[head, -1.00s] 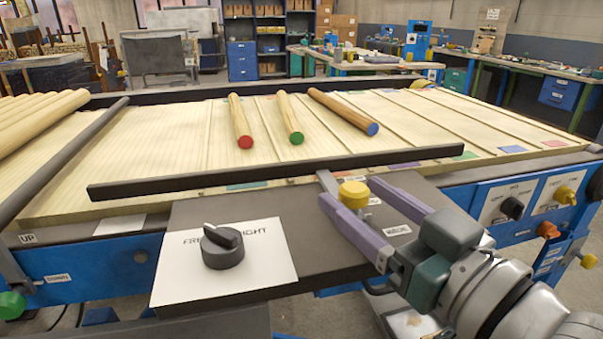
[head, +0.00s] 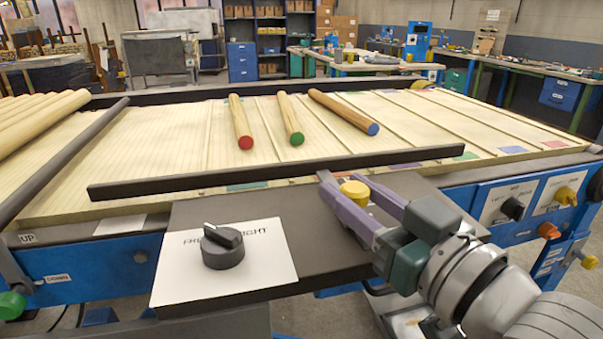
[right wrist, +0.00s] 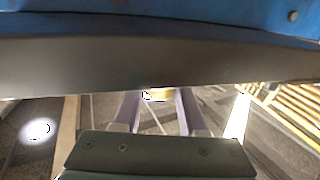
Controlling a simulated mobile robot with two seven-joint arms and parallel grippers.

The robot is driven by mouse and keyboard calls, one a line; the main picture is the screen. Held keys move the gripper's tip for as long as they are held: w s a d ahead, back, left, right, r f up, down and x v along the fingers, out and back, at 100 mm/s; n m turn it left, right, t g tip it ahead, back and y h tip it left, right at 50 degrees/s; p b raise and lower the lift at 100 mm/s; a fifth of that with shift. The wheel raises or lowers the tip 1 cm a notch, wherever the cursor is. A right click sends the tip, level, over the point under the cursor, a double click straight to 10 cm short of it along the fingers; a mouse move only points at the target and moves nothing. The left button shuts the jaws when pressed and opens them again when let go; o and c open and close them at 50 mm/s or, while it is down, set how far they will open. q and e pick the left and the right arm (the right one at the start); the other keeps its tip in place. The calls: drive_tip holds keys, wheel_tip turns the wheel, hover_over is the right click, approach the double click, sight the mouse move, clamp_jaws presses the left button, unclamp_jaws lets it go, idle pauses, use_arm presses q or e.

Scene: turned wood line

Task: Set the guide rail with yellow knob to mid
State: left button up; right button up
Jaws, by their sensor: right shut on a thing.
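The yellow knob (head: 354,189) sits at the front edge of the table, near the right part of the long dark guide rail (head: 250,176). The rail lies across the front of the slatted wooden bed. My right gripper (head: 347,184) reaches in from the lower right and is shut on the yellow knob, one purple finger on each side. In the right wrist view the knob (right wrist: 160,94) shows between the fingertips, partly hidden by the dark edge above. The label beside the knob is mostly covered by the gripper. My left gripper is not in view.
A black rotary knob (head: 222,248) on a white label plate stands left of my right gripper. Dowels with red (head: 240,125), green (head: 291,122) and blue (head: 345,112) ends lie on the bed. A blue panel with a black switch (head: 512,208) is at the right.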

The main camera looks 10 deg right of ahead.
sight(342, 179)
clamp_jaws()
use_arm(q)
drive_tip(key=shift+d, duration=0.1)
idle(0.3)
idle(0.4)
use_arm(e)
drive_tip(key=shift+w, duration=1.7)
drive_tip(key=shift+s, duration=0.2)
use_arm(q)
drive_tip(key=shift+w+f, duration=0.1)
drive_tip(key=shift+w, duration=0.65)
use_arm(e)
drive_tip(key=o, duration=0.9)
unclamp_jaws()
